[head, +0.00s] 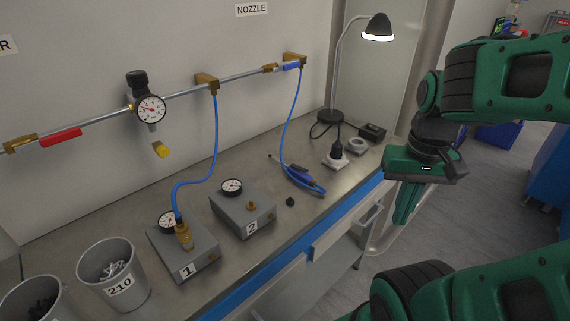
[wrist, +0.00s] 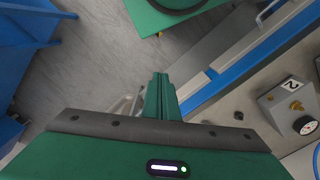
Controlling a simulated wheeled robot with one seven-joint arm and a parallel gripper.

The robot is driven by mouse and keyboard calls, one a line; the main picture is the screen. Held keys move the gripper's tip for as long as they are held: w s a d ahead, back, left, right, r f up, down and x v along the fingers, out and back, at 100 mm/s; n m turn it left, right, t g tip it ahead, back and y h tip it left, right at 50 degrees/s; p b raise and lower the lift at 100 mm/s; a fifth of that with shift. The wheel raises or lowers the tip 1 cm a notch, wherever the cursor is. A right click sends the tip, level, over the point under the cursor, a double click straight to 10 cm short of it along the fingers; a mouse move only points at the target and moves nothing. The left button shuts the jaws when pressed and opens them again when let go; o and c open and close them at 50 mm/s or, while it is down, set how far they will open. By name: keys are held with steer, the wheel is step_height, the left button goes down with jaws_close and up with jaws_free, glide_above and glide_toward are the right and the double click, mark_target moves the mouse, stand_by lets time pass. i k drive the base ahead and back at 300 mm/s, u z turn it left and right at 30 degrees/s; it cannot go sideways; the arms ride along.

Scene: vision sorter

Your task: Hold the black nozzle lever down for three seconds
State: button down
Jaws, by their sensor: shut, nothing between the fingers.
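The blue air nozzle (head: 302,178) lies on the steel bench, on the end of a blue hose (head: 291,120). A dark part, which looks like its black lever, lies along its top; it is too small to make out clearly. My gripper (head: 403,215) is shut and empty, pointing down beyond the bench's front edge, to the right of the nozzle and apart from it. In the wrist view my gripper (wrist: 158,85) shows its fingers together over the floor and bench edge; the nozzle is not visible there.
Gauge box 2 (head: 243,212) and gauge box 1 (head: 184,250) stand left of the nozzle. A small black knob (head: 290,201) lies nearby. A lamp (head: 331,116) and sockets (head: 335,161) stand behind right. The blue front edge (head: 333,220) borders the bench.

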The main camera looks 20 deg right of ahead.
mark_target(294, 166)
steer(key=u, duration=1.35)
steer(key=k, duration=0.85)
steer(key=z, duration=1.2)
steer(key=i, duration=1)
